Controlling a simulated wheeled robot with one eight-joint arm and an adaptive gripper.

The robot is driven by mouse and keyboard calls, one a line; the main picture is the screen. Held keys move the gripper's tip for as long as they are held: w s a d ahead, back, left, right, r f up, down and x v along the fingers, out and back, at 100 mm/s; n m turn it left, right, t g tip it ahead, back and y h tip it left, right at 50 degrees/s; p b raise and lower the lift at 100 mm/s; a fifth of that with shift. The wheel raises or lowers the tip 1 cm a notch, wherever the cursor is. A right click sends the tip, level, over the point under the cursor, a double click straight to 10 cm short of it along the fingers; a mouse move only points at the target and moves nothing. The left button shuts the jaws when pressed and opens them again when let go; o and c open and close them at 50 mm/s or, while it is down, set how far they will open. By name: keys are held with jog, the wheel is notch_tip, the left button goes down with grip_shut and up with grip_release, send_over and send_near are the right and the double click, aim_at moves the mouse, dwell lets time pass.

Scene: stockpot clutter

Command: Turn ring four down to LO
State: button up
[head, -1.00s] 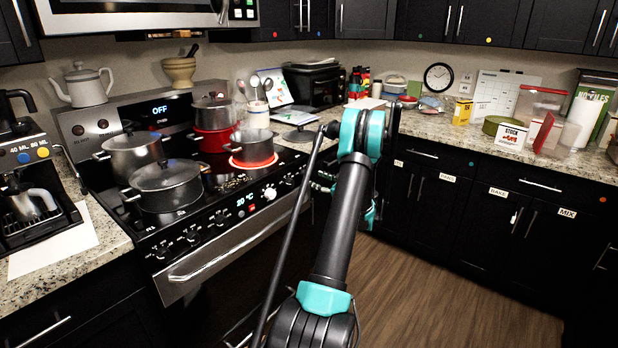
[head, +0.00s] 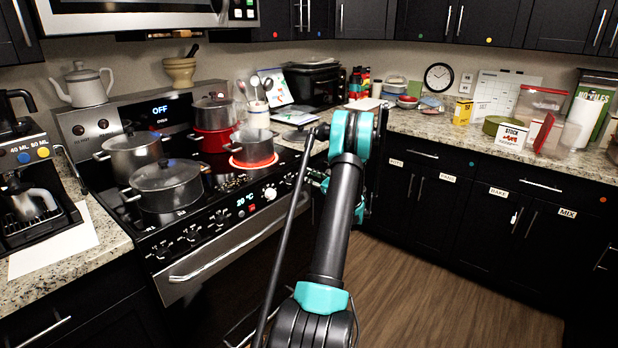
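The stove (head: 215,255) stands at left with a front panel of several knobs. One lit, pale knob (head: 270,193) sits at the right end of the panel. Other knobs (head: 192,236) are grouped at its left. Which knob belongs to ring four cannot be read. A glowing red ring (head: 254,164) lies at the right of the cooktop under a grey pot (head: 252,146). My gripper (head: 318,181) is mostly hidden behind my arm, just right of the stove's front right corner. Its fingers cannot be made out, and no contact with a knob shows.
The stove's handle bar (head: 215,250) runs below the knobs. A cluttered counter (head: 480,140) lies at right. The wooden floor (head: 430,290) is clear.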

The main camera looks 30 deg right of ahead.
jog(key=c, duration=0.3)
jog(key=n, duration=0.4)
jog(key=shift+f+n, duration=0.1)
jog(key=shift+n, duration=0.2)
jog(key=n, duration=0.3)
jog(key=shift+a+n+y, duration=0.1)
jog(key=shift+n+y, duration=0.2)
jog(key=shift+n, duration=0.1)
jog(key=shift+s+f+n+y, duration=0.1)
jog(key=shift+f+n+y, duration=0.05)
jog(key=shift+n, duration=2.4)
jog(key=shift+f+n+y, duration=0.1)
jog(key=shift+n+y, duration=0.05)
jog(key=shift+n, duration=2.4)
